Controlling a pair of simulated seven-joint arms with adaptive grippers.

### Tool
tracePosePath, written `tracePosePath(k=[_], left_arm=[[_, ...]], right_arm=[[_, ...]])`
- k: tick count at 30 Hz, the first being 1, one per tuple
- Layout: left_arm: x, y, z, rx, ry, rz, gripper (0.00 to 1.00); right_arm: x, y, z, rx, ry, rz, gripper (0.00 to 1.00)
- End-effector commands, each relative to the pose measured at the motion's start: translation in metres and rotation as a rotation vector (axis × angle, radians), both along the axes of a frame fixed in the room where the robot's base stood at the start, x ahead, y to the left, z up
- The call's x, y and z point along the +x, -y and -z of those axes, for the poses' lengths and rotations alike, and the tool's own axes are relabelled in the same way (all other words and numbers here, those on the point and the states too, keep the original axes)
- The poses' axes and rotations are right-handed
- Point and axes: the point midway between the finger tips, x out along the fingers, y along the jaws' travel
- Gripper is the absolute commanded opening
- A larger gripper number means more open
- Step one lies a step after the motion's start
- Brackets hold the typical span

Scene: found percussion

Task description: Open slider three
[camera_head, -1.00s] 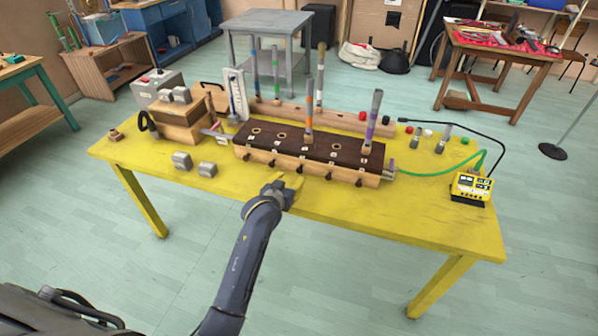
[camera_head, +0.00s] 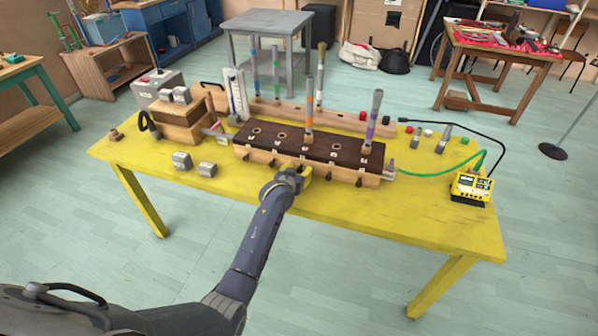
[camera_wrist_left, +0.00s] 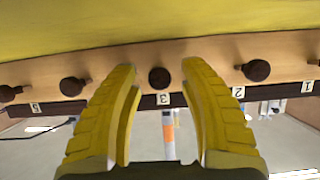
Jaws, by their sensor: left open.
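The long wooden box with a dark top (camera_head: 262,132) stands on the yellow table. A row of dark slider knobs runs along its front. In the left wrist view, which is upside down, the knob of slider three (camera_wrist_left: 159,78) shows above its "3" label (camera_wrist_left: 164,99). My left gripper (camera_head: 303,171) is at the front of the box. In the left wrist view its yellow fingers (camera_wrist_left: 160,80) are open, one on each side of the knob of slider three, with gaps on both sides. Whether the fingertips reach past the knob in depth, I cannot tell. The right gripper is not in view.
Neighbouring knobs (camera_wrist_left: 256,70) and (camera_wrist_left: 73,87) lie outside the fingers. Coloured tubes stand in the box, one orange-banded (camera_head: 309,110) and one purple-banded (camera_head: 372,120). Metal blocks (camera_head: 182,161) lie left; a yellow meter (camera_head: 472,187) sits right. The table's front strip (camera_head: 380,212) is clear.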

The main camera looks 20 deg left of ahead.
Motion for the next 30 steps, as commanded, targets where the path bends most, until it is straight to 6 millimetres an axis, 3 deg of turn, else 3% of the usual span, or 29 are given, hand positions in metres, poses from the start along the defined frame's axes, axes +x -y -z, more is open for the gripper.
tracePosePath(k=[9, 21, 30], left_arm=[[0.0004, -0.0001, 0.0005, 0.001, -0.001, 0.0, 0.44], [0.0003, 0.0, 0.0006, 0.0, -0.001, 0.0, 0.0], [0.0007, 0.0, -0.0003, 0.0, 0.001, 0.0, 0.0]], right_arm=[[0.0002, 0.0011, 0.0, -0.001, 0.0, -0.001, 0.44], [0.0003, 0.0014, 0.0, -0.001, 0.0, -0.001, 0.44], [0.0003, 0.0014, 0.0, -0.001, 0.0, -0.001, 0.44]])
